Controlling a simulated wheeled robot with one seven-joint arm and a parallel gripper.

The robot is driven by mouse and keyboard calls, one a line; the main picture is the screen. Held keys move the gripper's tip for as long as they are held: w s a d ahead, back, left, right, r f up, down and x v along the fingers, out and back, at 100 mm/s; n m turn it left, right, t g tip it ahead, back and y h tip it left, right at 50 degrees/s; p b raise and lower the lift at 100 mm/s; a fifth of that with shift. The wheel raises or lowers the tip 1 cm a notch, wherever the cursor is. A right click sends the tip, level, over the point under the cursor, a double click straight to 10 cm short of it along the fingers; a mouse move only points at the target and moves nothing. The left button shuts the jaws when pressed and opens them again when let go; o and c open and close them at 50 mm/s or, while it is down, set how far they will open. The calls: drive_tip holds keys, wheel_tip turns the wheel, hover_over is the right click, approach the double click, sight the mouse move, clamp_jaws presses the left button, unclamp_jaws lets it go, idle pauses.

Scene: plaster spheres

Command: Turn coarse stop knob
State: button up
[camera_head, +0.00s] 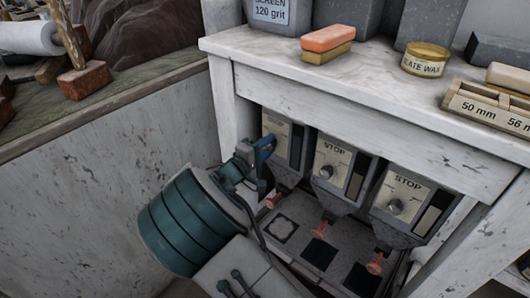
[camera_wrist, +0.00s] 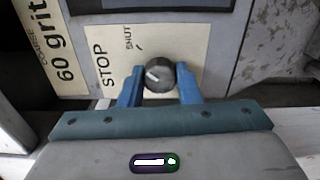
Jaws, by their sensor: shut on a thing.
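The coarse stop knob (camera_wrist: 158,73) is a round dark grey knob on a cream panel marked "STOP" and "SHUT", beside a "COARSE 60 grit" label (camera_wrist: 52,50). Its pale pointer line faces left and slightly up in the wrist view, off the "SHUT" tick. My gripper (camera_wrist: 159,84) has its two blue fingers on either side of the knob, shut on it. In the head view my gripper (camera_head: 266,148) is at the leftmost of three dispensers (camera_head: 291,136) and hides that knob.
Two similar stop knobs, the middle one (camera_head: 326,171) and the right one (camera_head: 395,206), sit to the right. Red spouts (camera_head: 320,229) stick out below. The white bench top (camera_head: 370,72) overhangs the dispensers, and a panel (camera_head: 110,190) stands at left.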

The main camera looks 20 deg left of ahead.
drive_tip(key=shift+a+r+m+b, duration=0.15)
drive_tip(key=shift+a+m+b, duration=0.15)
drive_tip(key=shift+m+b, duration=0.15)
idle(0.3)
drive_tip(key=o, duration=1)
drive_tip(key=shift+s, duration=0.1)
drive_tip(key=shift+c, duration=0.2)
drive_tip(key=p+v, duration=0.2)
drive_tip(key=v, duration=1.1)
drive_tip(key=shift+s, duration=0.35)
